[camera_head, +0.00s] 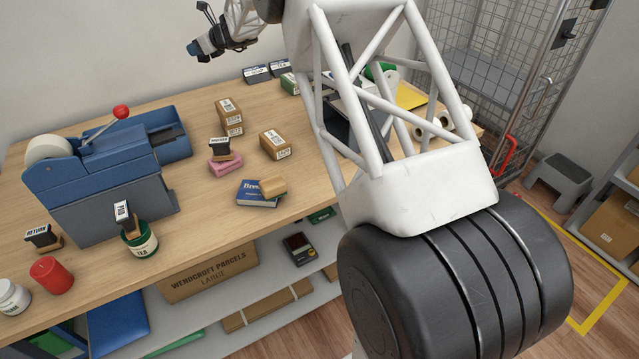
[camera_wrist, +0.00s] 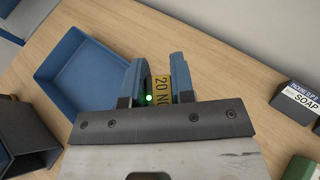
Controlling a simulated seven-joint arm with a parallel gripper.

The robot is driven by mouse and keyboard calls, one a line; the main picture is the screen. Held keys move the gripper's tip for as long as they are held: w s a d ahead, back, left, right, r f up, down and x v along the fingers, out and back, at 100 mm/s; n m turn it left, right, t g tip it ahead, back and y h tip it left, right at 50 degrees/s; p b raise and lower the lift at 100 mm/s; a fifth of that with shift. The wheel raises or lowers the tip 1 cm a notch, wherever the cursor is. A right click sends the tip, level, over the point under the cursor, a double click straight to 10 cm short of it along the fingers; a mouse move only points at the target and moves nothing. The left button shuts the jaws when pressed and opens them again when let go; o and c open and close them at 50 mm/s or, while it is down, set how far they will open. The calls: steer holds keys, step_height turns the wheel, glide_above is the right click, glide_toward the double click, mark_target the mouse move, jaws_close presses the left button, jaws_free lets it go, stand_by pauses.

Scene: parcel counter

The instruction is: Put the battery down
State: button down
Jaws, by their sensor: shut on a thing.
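My gripper (camera_head: 197,49) hangs above the back of the counter at the top of the head view. In the wrist view, its two blue-grey fingers (camera_wrist: 162,82) are closed around a yellow thing with dark lettering "20 NO", the battery (camera_wrist: 162,92) as far as I can tell. Only a short part of it shows between the fingers; the rest is hidden. A small green light shows beside the left finger. The battery cannot be made out in the head view. The wooden counter (camera_wrist: 220,65) lies below the gripper.
A blue open tray (camera_wrist: 88,72) lies left of the fingers. A soap box (camera_wrist: 300,101) is at the right. Bare wood lies at the back.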

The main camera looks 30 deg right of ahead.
steer(key=shift+s+d+r+m+t+h, duration=0.15)
steer(key=shift+s+m+t+h, duration=0.1)
steer(key=shift+s, duration=0.15)
steer(key=shift+s+r+m+t+h, duration=0.15)
steer(key=shift+s+m, duration=0.1)
steer(key=shift+s, duration=0.15)
steer(key=s+d+f+m+t+h, duration=0.1)
steer(key=s+d+f, duration=0.3)
steer(key=s, duration=0.9)
steer(key=s+d+f+m+h, duration=0.25)
steer(key=s+d, duration=0.35)
steer(key=s, duration=0.7)
steer(key=s+f+n+g+y, duration=0.2)
steer(key=s+f+n, duration=0.1)
steer(key=s, duration=0.9)
steer(key=s+f+n+g+y, duration=0.2)
steer(key=s+f+n+y, duration=0.1)
steer(key=s, duration=0.9)
steer(key=s+a+f+n+g+y, duration=0.1)
steer(key=s+f+n+g+y, duration=0.2)
steer(key=s, duration=0.9)
steer(key=shift+s+f+n, duration=0.2)
steer(key=shift+s+n, duration=0.15)
steer(key=shift+n, duration=0.1)
